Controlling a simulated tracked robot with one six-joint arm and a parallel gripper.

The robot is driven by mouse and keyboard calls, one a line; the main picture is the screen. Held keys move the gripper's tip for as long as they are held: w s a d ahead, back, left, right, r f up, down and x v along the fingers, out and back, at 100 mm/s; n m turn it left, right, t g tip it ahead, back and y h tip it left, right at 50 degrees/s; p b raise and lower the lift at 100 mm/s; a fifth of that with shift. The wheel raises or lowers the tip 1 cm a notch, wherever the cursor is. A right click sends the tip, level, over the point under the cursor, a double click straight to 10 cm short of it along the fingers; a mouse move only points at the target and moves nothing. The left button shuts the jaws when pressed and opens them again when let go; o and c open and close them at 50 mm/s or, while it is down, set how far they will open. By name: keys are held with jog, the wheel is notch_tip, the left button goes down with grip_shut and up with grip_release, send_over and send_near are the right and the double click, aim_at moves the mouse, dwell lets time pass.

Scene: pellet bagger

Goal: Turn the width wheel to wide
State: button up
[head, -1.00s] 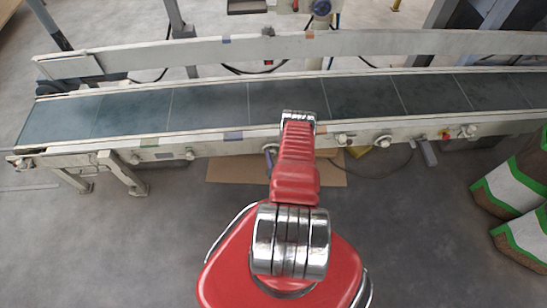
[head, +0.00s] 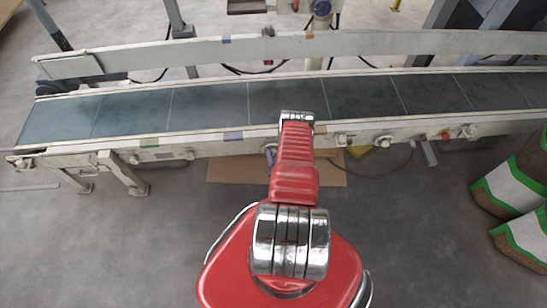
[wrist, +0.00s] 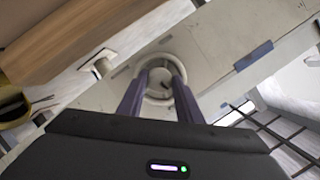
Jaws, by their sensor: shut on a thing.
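The width wheel (wrist: 160,66) is a pale round ring on the conveyor's side, in the upper middle of the wrist view. My gripper (wrist: 160,84) has its two dark purple fingers on it, one at each side of the wheel's middle. It is shut on the wheel. The fingers cover part of the wheel, and I cannot read a width setting on it. In the head view my red arm reaches to the conveyor's near side and hides the wheel and most of the gripper.
The conveyor (head: 209,104) runs across the head view, with a pale side rail (head: 180,53) behind its belt. Brown cardboard (head: 232,170) lies on the floor below. Green-and-white bags (head: 505,186) stand at right. The floor at front left is clear.

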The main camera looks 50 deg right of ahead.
dwell(0.4)
jog(key=n+g+h, duration=0.1)
jog(key=n+h, duration=0.1)
jog(key=n, duration=0.3)
jog(key=n+g+h, duration=0.2)
jog(key=n, duration=0.3)
jog(key=n+g+h, duration=0.2)
jog(key=n, duration=0.3)
jog(key=shift+w+a+f, duration=0.35)
jog(key=shift+a+f, duration=0.05)
jog(key=shift+n, duration=0.3)
dwell(0.4)
jog(key=o, duration=1)
